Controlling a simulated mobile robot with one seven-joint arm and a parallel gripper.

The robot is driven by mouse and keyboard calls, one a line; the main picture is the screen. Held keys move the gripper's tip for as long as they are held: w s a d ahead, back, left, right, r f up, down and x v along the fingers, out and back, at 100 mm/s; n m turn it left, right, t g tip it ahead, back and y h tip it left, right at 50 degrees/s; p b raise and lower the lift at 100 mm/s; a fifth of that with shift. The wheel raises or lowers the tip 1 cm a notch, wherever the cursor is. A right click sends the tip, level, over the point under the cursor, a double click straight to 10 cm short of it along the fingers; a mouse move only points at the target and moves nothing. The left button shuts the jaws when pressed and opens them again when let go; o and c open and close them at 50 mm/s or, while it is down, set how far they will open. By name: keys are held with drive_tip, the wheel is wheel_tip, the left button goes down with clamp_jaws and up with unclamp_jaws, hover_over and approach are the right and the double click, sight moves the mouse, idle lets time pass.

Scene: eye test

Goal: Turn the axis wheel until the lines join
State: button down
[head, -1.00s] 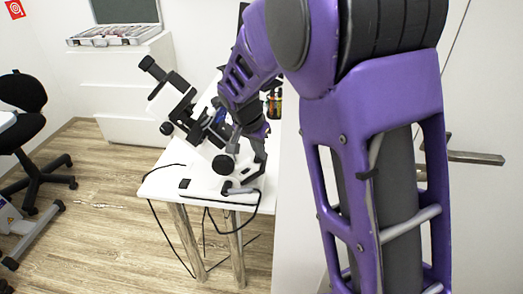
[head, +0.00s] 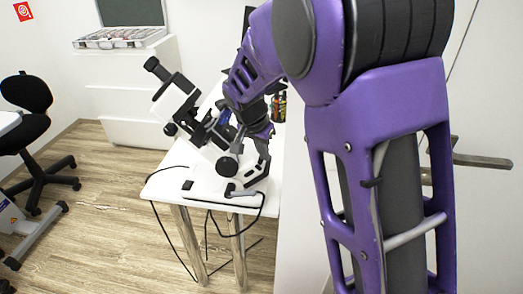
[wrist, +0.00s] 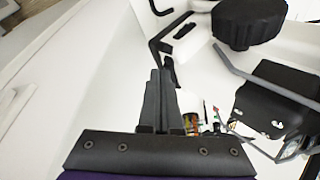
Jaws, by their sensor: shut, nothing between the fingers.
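A white and black lensmeter-like instrument (head: 200,130) stands tilted on a white table (head: 165,187). A ribbed black round knob (wrist: 248,22) shows at the top of the wrist view; a dark knob (head: 227,166) shows low on the instrument's side in the head view. I cannot tell which control is the axis wheel, and no lines are visible. My gripper (wrist: 162,78) is shut and empty, below and left of the ribbed knob in the wrist view and apart from it. In the head view my arm hides part of the instrument.
Small bottles (head: 279,106) stand on the table behind the instrument. A black cable (head: 262,203) hangs over the table's front edge. A black chair (head: 28,95) and a white cabinet (head: 135,85) with an open case (head: 120,38) stand left. Floor between is clear.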

drive_tip(key=p+v, duration=0.2)
drive_tip(key=v, duration=1.4)
drive_tip(key=s+d+f+n+h, duration=0.2)
drive_tip(key=s+f+n+h, duration=0.25)
drive_tip(key=f, duration=0.45)
drive_tip(key=n+t+y+b, duration=0.25)
drive_tip(key=n+t, duration=1.25)
drive_tip(key=n, duration=1.1)
approach(256, 170)
drive_tip(key=shift+h, duration=0.3)
drive_tip(key=b+x, duration=0.1)
drive_tip(key=x, duration=0.5)
drive_tip(key=shift+w+a, duration=0.1)
drive_tip(key=shift+w, duration=0.05)
